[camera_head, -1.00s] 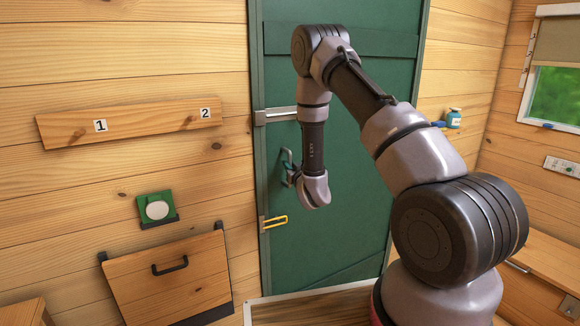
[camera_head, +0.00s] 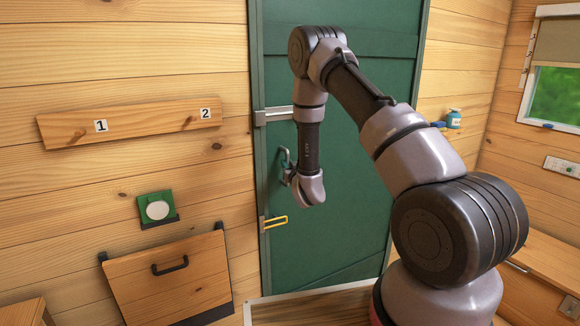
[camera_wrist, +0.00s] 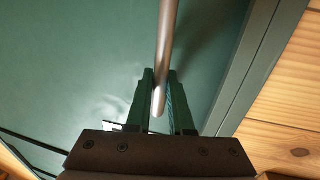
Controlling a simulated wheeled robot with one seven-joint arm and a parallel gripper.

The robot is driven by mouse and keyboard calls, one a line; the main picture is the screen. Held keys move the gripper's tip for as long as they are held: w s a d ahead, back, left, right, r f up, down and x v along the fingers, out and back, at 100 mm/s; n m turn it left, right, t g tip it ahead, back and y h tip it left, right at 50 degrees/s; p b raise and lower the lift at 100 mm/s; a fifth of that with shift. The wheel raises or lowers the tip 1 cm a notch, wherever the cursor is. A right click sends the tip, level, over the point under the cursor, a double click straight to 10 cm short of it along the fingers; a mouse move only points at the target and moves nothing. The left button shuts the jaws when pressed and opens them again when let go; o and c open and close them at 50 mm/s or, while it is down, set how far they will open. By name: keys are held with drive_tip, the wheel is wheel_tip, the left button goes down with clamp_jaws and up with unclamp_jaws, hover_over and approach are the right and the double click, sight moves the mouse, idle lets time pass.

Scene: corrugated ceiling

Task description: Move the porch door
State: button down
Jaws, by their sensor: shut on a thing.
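The green porch door (camera_head: 340,210) stands in its frame in the wooden wall and looks closed. Its handle (camera_head: 282,157) is near the door's left edge, partly hidden by my gripper (camera_head: 287,173). In the wrist view the handle is a metal bar (camera_wrist: 168,50) that runs down between the two fingers of my gripper (camera_wrist: 161,92). The fingers are shut on this bar. A silver bolt (camera_head: 274,115) sits above the handle, and a yellow latch (camera_head: 274,222) sits below it. My arm covers much of the door's upper right.
A board with labels 1 and 2 (camera_head: 130,123), a green-backed round button (camera_head: 157,209) and a wooden flap with a black handle (camera_head: 170,280) are on the left wall. A bench (camera_head: 545,265) stands at right.

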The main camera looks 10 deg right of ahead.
sight(280, 159)
drive_tip(key=shift+m+h, duration=0.5)
drive_tip(key=shift+h, duration=0.1)
drive_tip(key=w, duration=0.1)
drive_tip(key=w+a, duration=0.1)
drive_tip(key=w, duration=0.1)
drive_tip(key=w+a, duration=0.1)
drive_tip(key=w, duration=0.1)
drive_tip(key=c, duration=0.8)
unclamp_jaws()
drive_tip(key=shift+s, duration=0.1)
drive_tip(key=s, duration=1)
drive_tip(key=shift+s, duration=0.35)
drive_tip(key=shift+d, duration=0.15)
